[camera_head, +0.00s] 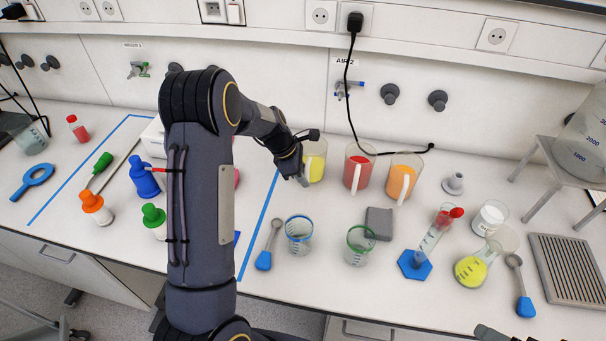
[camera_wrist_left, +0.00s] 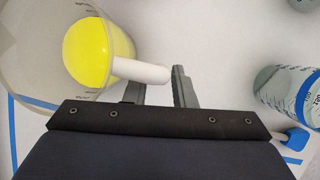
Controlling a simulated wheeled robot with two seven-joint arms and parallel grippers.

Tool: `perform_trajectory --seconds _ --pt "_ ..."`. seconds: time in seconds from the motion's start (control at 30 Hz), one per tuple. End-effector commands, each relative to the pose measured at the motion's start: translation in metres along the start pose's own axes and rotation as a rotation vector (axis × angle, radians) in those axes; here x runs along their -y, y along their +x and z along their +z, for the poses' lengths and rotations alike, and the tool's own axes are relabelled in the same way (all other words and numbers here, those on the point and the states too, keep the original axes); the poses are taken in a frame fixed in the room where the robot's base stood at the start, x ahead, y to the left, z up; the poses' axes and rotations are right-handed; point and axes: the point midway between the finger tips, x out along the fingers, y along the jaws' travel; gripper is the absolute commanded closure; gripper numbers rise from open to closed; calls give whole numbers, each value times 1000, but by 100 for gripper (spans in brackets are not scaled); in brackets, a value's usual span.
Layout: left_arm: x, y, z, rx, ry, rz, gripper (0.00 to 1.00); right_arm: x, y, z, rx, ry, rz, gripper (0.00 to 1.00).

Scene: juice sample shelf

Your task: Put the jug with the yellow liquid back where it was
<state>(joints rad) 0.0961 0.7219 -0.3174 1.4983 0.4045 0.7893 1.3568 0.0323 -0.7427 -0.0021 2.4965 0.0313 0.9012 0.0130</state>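The jug with yellow liquid (camera_head: 316,166) stands upright on the bench at the left end of a row of jugs. In the left wrist view the yellow jug (camera_wrist_left: 98,50) is at the upper left, its white handle pointing right toward my fingers. My left gripper (camera_head: 301,180) is beside the jug at its handle. In the left wrist view the fingers of the left gripper (camera_wrist_left: 160,88) are apart, with a gap between them; the handle covers part of one finger. Contact cannot be told. A small dark part of my right gripper (camera_head: 491,332) shows at the bottom edge.
A red jug (camera_head: 358,170) and an orange jug (camera_head: 402,178) stand right of the yellow one. Two empty beakers (camera_head: 299,236) (camera_head: 359,247) stand in front. Blue tape (camera_head: 259,222) outlines an area at left, holding several bottles. A black cable (camera_head: 349,95) hangs behind.

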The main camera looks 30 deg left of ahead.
Motion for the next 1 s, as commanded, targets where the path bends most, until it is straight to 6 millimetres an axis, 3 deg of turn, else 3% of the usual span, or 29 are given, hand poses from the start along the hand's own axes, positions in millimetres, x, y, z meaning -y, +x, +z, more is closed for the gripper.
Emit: perform_trajectory --seconds 0.1,0.47,1.0 --pt "0 0 0 0 0 0 65 0 0 0 0 0 0 12" --pt "-1 -8 2 1 0 2 65 0 0 0 0 0 0 12" --pt "-1 -109 1 1 0 4 65 -8 18 9 0 0 0 12"
